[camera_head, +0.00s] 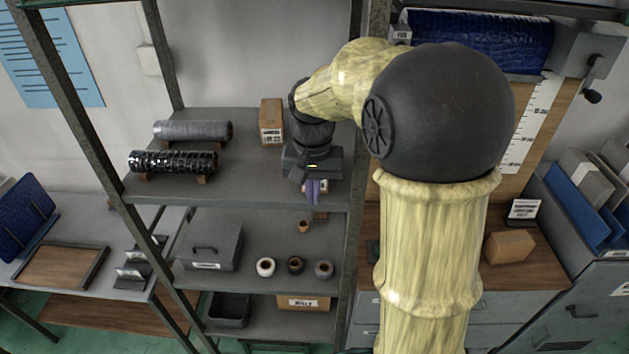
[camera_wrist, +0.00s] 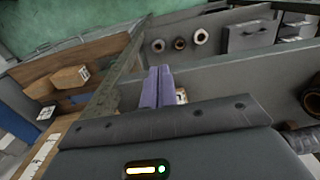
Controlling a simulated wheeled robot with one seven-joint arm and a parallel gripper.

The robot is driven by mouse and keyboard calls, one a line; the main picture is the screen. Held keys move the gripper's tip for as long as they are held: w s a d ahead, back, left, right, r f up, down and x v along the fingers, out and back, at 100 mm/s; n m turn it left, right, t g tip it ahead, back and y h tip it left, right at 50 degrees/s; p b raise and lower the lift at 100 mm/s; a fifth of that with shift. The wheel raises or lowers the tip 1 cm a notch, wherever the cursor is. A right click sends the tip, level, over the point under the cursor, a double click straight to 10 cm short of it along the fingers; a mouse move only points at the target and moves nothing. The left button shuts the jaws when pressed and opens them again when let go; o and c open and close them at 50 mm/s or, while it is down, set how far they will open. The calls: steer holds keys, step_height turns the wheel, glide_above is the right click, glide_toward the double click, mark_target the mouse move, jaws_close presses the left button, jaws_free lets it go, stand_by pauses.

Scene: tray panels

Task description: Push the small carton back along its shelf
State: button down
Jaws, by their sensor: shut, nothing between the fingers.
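The small carton (camera_wrist: 181,96), brown with a white label, shows only as a small piece beside my fingers in the wrist view. In the head view a brown and white sliver of it (camera_head: 321,214) shows at the front edge of the upper shelf (camera_head: 240,194). My gripper and arm hide the rest. My gripper (camera_head: 314,192) is at that front edge, its purple fingers together and empty; they also show in the wrist view (camera_wrist: 157,86). The fingers are very close to the carton; I cannot tell whether they touch it.
A taller brown carton (camera_head: 271,121) stands further back on the upper shelf, left of my gripper. A grey roll (camera_head: 192,130) and a black roll (camera_head: 172,162) lie at the left. A metal post (camera_head: 357,170) stands close on the right. The shelf's middle is clear.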

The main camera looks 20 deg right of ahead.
steer(key=shift+w+d+f+p, duration=0.25)
steer(key=shift+w+p, duration=0.1)
steer(key=shift+w, duration=0.25)
steer(key=shift+w+d+f+p, duration=0.1)
steer(key=shift+w+f+p, duration=0.15)
steer(key=shift+w+p, duration=0.25)
steer(key=shift+w+d+f+p, duration=0.2)
steer(key=shift+w+f+p, duration=0.05)
steer(key=shift+w, duration=0.4)
steer(key=shift+w+d, duration=0.1)
steer(key=shift+d, duration=0.05)
